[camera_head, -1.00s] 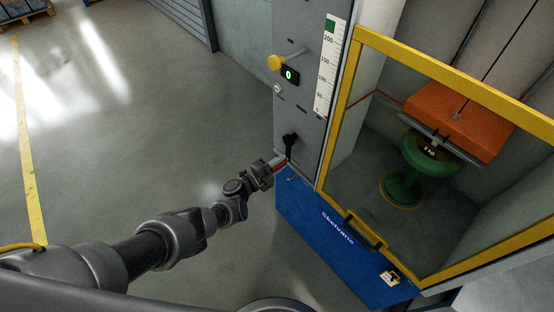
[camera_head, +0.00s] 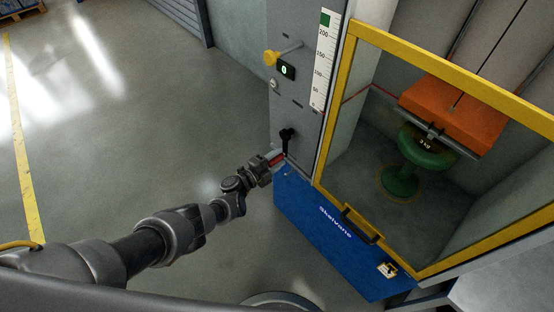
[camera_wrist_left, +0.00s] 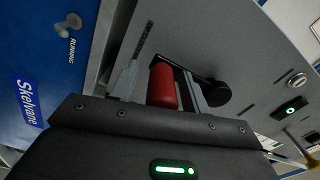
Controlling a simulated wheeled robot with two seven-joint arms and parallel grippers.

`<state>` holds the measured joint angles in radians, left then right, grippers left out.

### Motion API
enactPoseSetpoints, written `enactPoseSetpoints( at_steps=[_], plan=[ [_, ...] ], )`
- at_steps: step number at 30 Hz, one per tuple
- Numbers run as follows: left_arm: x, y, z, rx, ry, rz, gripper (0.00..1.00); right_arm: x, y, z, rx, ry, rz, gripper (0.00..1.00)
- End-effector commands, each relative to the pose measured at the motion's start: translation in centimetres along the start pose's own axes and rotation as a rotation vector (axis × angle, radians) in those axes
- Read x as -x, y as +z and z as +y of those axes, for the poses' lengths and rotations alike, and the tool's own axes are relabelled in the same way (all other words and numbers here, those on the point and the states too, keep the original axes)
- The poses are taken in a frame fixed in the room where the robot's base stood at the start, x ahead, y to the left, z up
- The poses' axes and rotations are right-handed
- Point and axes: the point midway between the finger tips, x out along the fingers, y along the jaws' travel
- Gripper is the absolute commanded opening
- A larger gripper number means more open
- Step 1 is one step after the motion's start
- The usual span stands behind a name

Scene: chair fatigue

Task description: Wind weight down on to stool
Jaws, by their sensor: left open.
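The orange weight (camera_head: 455,112) hangs on cables inside the test cabinet. A bar with a small label sits at its underside. The green stool (camera_head: 425,152) stands upright below it, partly hidden by the weight; I cannot tell whether they touch. The black crank (camera_head: 287,137) is on the grey column, and its red handle (camera_head: 276,160) shows at my left gripper (camera_head: 271,161). In the left wrist view, the red handle (camera_wrist_left: 162,87) lies between the open fingers of my left gripper (camera_wrist_left: 160,82), with the black crank hub (camera_wrist_left: 216,93) beyond. My right gripper is not in view.
The column carries a lit display (camera_head: 287,71) reading 0, a yellow knob (camera_head: 270,58) and a scale (camera_head: 325,60). The yellow-framed door (camera_head: 335,110) stands in front of the weight. The blue base panel (camera_head: 310,220) lies below. The floor to the left is clear.

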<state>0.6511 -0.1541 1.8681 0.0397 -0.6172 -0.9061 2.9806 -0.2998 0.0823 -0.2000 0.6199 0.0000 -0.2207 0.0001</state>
Motion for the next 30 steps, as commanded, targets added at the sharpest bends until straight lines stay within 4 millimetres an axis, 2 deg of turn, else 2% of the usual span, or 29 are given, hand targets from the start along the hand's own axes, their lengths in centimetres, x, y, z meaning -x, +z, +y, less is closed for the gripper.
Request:
enactPoseSetpoints(
  at_steps=[5,12,18,24,30],
  plan=[
    [1.2,0.0,-0.3,0.0,0.001,-0.002,0.46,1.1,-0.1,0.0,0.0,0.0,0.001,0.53],
    [6.0,-0.1,-0.5,0.001,0.003,-0.003,0.46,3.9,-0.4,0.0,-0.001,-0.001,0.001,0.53],
    [9.3,-0.1,-0.2,0.002,0.002,-0.002,0.46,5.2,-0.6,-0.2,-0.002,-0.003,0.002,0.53],
    [10.7,0.0,-0.1,0.0,0.0,0.0,0.46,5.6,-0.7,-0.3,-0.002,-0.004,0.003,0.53],
    [10.8,0.0,0.0,0.0,0.0,0.001,0.46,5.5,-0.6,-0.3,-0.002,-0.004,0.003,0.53]
  ],
)
